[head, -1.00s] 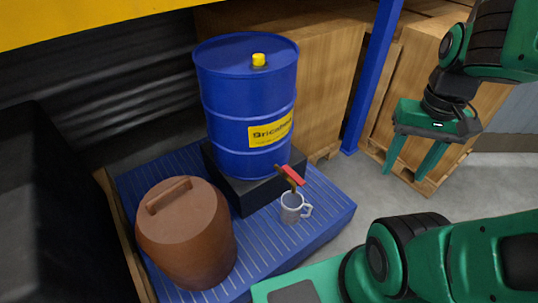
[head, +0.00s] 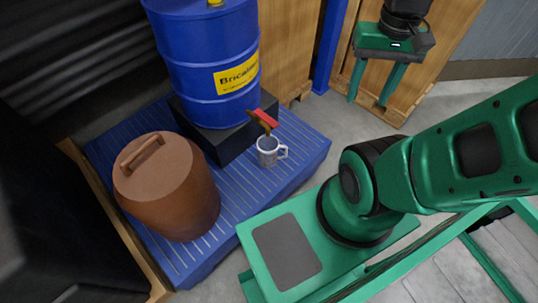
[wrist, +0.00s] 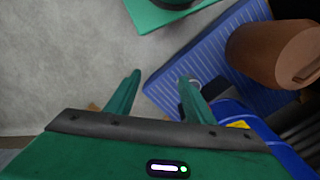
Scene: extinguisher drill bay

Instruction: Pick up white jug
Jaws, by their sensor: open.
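The white jug (head: 267,152) is a small, pale mug-like vessel with a handle on its right side. It stands upright on the blue slatted platform (head: 300,165), under the red-handled tap (head: 264,117) of the blue drum. My gripper (head: 367,102) hangs open and empty to the right of the jug and higher in the head view, with its two green fingers pointing down, clear of the jug. In the wrist view my gripper (wrist: 160,78) shows both fingers apart; a small part of the jug (wrist: 196,83) shows at the right finger, which hides the rest.
The blue drum (head: 205,60) stands on a black block (head: 232,147) behind the jug. A brown lidded container (head: 165,190) stands on the platform to the left. Wooden crates (head: 290,50) and a blue post (head: 328,50) are behind. Bare grey floor (head: 325,125) lies right of the platform.

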